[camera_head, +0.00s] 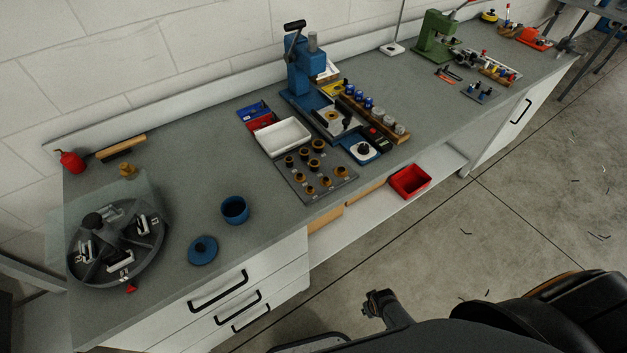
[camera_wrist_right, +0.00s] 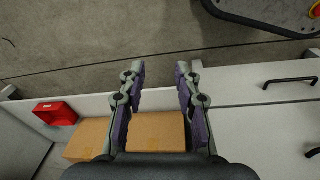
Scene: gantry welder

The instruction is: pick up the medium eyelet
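Several brass-coloured, ring-like pieces with dark centres, which look like eyelets (camera_head: 314,163), stand in rows on a dark grey tray (camera_head: 283,184) at the bench's front edge. They differ in size, but which is the medium eyelet is too small to tell. My right gripper (camera_head: 376,295) is low in front of the bench, well away from the tray. In the right wrist view its fingers (camera_wrist_right: 160,75) are spread apart with nothing between them. The eyelets are not seen in that view. My left gripper is not in view.
A blue press (camera_head: 300,72), a white tray (camera_head: 283,137) and a row of small jars stand behind the eyelet tray. A blue cup (camera_head: 235,209), a blue lid (camera_head: 202,250) and a round dark fixture (camera_head: 117,243) lie left. A red bin (camera_head: 409,181) sits on the shelf below.

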